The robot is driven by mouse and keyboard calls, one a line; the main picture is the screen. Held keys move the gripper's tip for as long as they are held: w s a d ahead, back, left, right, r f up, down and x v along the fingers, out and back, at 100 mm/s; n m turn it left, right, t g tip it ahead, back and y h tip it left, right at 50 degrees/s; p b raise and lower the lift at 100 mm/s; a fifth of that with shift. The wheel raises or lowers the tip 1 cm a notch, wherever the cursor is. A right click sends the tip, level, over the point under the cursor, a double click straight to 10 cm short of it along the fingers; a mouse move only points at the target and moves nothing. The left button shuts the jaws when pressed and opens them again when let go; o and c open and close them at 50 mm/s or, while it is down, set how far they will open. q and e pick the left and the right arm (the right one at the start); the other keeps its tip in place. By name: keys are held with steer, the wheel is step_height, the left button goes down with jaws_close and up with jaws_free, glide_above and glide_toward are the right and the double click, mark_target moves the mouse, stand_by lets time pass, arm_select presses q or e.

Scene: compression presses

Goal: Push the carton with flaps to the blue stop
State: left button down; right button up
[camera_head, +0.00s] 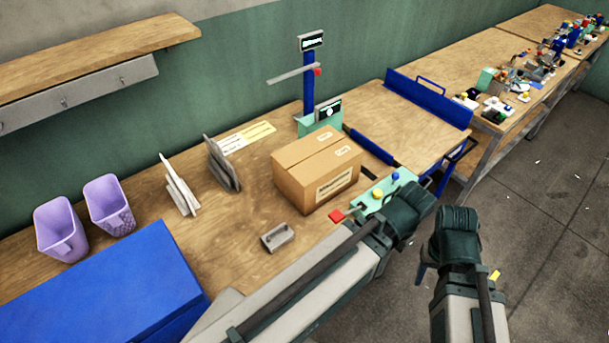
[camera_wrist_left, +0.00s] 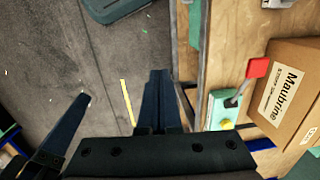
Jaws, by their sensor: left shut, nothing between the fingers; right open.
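The brown carton (camera_head: 303,187) sits upright on the wooden bench, its top flaps closed along a seam. Its labelled side also shows in the left wrist view (camera_wrist_left: 303,60). A long blue upright plate (camera_head: 428,98), which looks like the blue stop, stands across the wooden surface beyond the carton. The carton is apart from it. My left gripper (camera_wrist_left: 159,80) is shut and empty, over the floor beside the bench edge; the head view hides its fingertips. My right gripper (camera_head: 458,232) is open and empty, off the bench to the right; its fingertips are mostly hidden.
A green control box (camera_head: 375,197) with a red-tipped lever is at the front edge by the carton. A grey block (camera_head: 277,237) lies nearer. A blue post (camera_head: 308,80) stands behind. Purple bins (camera_head: 110,205) and a blue box (camera_head: 105,275) are at left.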

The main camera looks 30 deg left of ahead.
arm_select(q)
steer(key=w+a+t+h, duration=0.1)
steer(key=w+a, duration=0.3)
steer(key=a, duration=0.6)
steer(key=w+a+h, duration=0.1)
steer(key=w+a, duration=0.3)
steer(key=a, duration=0.7)
steer(key=s+a+t+b, duration=0.2)
steer(key=s+a+t, duration=0.1)
steer(key=a, duration=1.7)
steer(key=b+x, duration=0.6)
steer(key=x, duration=0.1)
steer(key=b+x, duration=0.3)
steer(key=x, duration=0.1)
steer(key=shift+s+f, duration=0.2)
steer(key=shift+s, duration=0.05)
steer(key=shift+w+d+r, duration=0.15)
steer(key=shift+w+d, duration=0.05)
steer(key=shift+w, duration=0.4)
steer(key=shift+w+d+r, duration=0.1)
steer(key=shift+w+d, duration=0.05)
steer(key=shift+w, duration=0.4)
steer(key=shift+w+d, duration=0.3)
steer(key=shift+w, duration=0.45)
